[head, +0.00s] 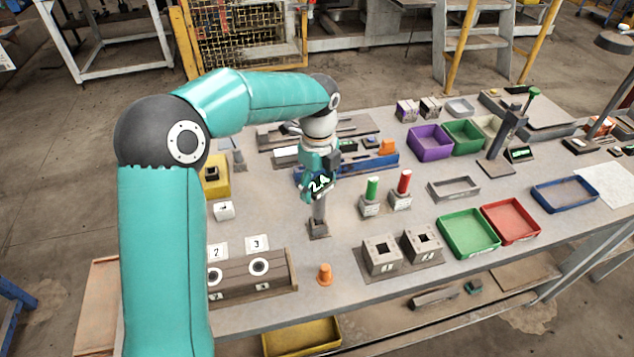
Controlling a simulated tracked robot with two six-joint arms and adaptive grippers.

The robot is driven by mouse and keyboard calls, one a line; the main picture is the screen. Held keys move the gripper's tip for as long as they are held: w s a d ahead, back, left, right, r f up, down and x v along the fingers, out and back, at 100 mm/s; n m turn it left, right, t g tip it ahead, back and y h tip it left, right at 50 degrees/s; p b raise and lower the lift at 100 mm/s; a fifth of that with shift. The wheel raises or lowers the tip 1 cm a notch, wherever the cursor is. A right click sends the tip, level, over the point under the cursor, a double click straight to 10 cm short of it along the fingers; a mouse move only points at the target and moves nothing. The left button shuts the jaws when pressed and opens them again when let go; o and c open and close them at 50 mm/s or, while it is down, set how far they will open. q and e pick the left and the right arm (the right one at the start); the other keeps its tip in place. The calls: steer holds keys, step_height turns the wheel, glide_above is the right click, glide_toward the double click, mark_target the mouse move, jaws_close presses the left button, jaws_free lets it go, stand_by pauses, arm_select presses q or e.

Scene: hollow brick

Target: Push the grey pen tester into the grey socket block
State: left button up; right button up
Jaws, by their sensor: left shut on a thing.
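My left gripper (318,193) is over the middle of the table, pointing down and shut on the grey pen tester (319,212). The grey pen tester hangs upright below the fingers, its upper part hidden by the gripper. Its lower end meets the small grey socket block (320,235) on the table. I cannot tell how deep the tip sits in the block. My right gripper is out of view.
A green tester (372,188) and a red tester (404,182) stand in blocks to the right. Two square-holed blocks (381,262) and an orange cone (325,275) are in front. Green (470,252) and red (533,232) trays lie further right.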

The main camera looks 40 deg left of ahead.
arm_select(q)
steer(key=shift+f+b, duration=0.7)
steer(key=shift+f, duration=0.45)
steer(key=o, duration=1.1)
steer(key=shift+o, duration=0.2)
step_height(320, 180, up, 12)
steer(key=shift+f, duration=0.1)
